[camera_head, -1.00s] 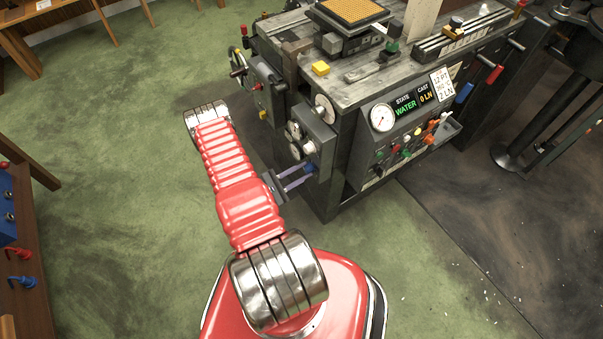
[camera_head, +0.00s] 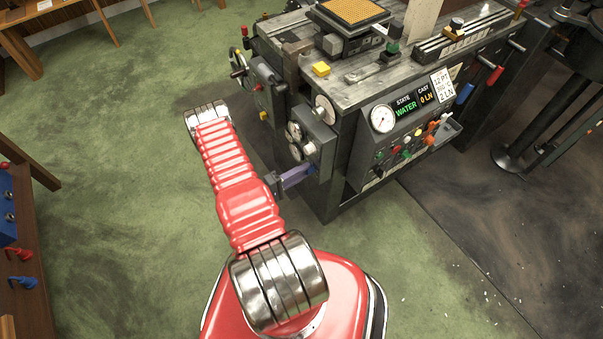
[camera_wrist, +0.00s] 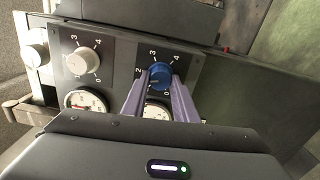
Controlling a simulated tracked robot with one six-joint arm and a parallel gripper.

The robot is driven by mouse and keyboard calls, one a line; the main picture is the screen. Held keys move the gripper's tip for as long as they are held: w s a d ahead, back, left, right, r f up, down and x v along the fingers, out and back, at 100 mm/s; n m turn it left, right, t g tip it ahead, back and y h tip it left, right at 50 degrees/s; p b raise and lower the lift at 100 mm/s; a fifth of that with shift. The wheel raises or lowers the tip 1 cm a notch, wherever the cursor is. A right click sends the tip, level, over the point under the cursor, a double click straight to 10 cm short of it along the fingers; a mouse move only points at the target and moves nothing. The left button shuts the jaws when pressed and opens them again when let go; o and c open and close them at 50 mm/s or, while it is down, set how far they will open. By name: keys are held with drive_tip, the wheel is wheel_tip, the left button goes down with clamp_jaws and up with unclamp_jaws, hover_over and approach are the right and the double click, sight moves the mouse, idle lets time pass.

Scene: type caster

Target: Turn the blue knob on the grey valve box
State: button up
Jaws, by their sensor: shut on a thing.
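The blue knob (camera_wrist: 160,75) sits on the front of the grey valve box (camera_wrist: 118,62), with a number scale around it. My gripper (camera_wrist: 161,84) has its two purple fingers shut on the blue knob from both sides. In the head view my gripper (camera_head: 305,169) reaches the lower part of the valve box (camera_head: 320,140) on the machine's near end. The knob is hardly visible there.
A white knob (camera_wrist: 83,61) with its own scale is left of the blue one, above a round gauge (camera_wrist: 86,101). Another gauge (camera_wrist: 156,111) is partly hidden behind my fingers. The machine's control panel (camera_head: 400,140) stands to the right. Green floor is clear at left.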

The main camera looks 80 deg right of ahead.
drive_tip(key=shift+s+f+m, duration=0.1)
drive_tip(key=shift+m, duration=0.7)
drive_tip(key=o, duration=1.1)
drive_tip(key=shift+c, duration=0.2)
drive_tip(key=shift+a, duration=0.1)
drive_tip(key=v, duration=1.3)
drive_tip(key=shift+w+a, duration=0.25)
drive_tip(key=shift+w, duration=0.1)
